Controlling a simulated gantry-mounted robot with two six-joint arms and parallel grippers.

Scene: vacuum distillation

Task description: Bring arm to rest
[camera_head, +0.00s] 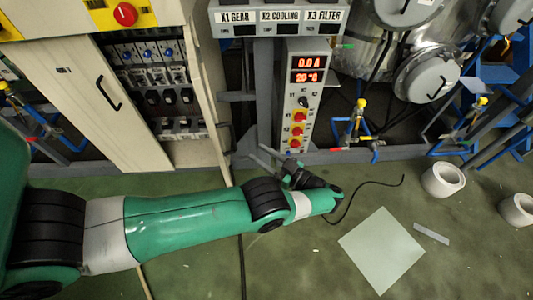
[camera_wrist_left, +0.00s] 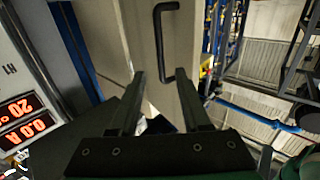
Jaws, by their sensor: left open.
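My green left arm comes in from the left in the head view. Its left gripper (camera_head: 260,154) is by the foot of the control panel (camera_head: 301,95), its fingers pointing up and to the left. In the left wrist view the gripper (camera_wrist_left: 160,76) is open, with nothing between its two fingers. Beyond the fingers is the beige cabinet door with a black handle (camera_wrist_left: 160,40). The handle also shows in the head view (camera_head: 108,93). My right gripper is in neither view.
The panel has lit red displays and several knobs. An open cabinet with breaker rows (camera_head: 155,80) stands left of it. Steel vessels and blue piping (camera_head: 368,140) are at the back right.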

